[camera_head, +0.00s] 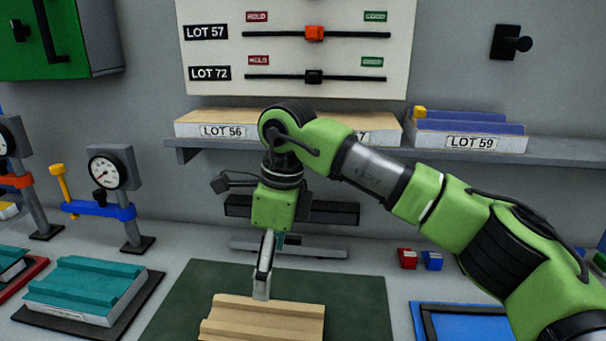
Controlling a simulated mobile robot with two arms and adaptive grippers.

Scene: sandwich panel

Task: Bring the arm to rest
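My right arm comes in from the right, and its green and black links cross the middle of the view. My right gripper (262,283) points down, with its tip at the back edge of a tan wooden panel (265,318) on the dark green mat (353,294). I cannot tell if the tip touches the panel. I see the gripper edge-on, so its opening is not clear. My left gripper is out of view.
A shelf (558,151) at the back holds boxes labelled LOT 56 (222,131) and LOT 59 (472,142). A dial gauge (107,171) stands left, behind a teal panel (85,285). A blue tray (418,321) lies right. Small red (407,258) and blue (432,261) blocks sit behind it.

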